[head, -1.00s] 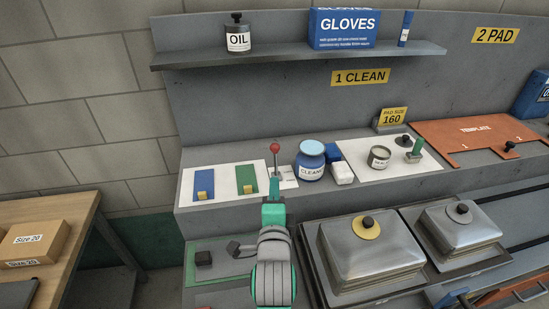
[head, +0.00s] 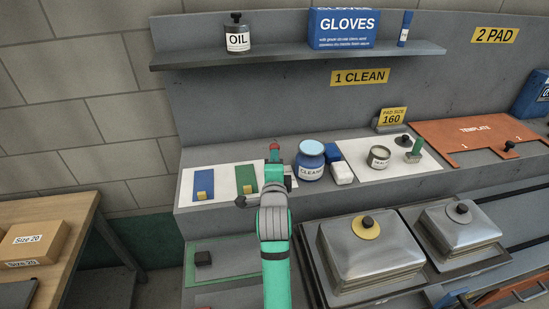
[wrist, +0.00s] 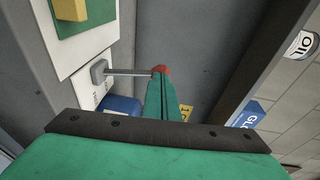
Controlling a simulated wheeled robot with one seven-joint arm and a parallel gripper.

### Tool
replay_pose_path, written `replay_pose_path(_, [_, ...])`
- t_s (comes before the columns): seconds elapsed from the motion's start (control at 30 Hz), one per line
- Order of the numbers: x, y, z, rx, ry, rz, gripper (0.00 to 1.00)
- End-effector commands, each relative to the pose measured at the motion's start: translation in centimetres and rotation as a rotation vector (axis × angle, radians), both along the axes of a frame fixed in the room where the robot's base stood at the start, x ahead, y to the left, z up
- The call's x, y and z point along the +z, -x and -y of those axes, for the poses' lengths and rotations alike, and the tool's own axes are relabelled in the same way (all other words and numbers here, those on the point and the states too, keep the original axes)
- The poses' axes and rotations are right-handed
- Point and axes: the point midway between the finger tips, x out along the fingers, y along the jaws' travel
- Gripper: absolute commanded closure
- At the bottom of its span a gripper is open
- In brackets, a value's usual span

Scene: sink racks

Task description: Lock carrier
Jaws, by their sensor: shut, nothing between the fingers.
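A lever with a red knob (head: 275,147) stands on the bench ledge, right of the green pad. In the wrist view its metal rod (wrist: 128,72) runs from a grey base (wrist: 99,72) to the red knob (wrist: 160,69) at my fingertips. My gripper (head: 273,162) is shut and empty, with its green fingers together. It covers most of the lever in the head view. In the wrist view the gripper (wrist: 160,84) overlaps the knob; I cannot tell whether they touch. No part labelled as a carrier shows.
A blue-lidded CLEANER jar (head: 311,163) and a white block (head: 342,173) stand right of the lever. Blue (head: 204,184) and green (head: 246,178) pads lie left on a white sheet. Metal-covered bins (head: 370,248) lie in front. A shelf (head: 275,55) overhangs the back.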

Motion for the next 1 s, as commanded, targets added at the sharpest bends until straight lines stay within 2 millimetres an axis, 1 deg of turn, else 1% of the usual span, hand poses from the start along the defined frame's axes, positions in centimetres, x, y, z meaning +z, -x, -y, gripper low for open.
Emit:
replay_pose_path(0.4, [0.0,-0.2,0.0,0.000,0.000,0.000,1.00])
replay_pose_path(0.7, [0.2,-1.7,-0.4,0.001,0.001,0.000,1.00])
replay_pose_path(1.0, [0.2,-1.9,-0.4,0.000,0.001,0.000,1.00])
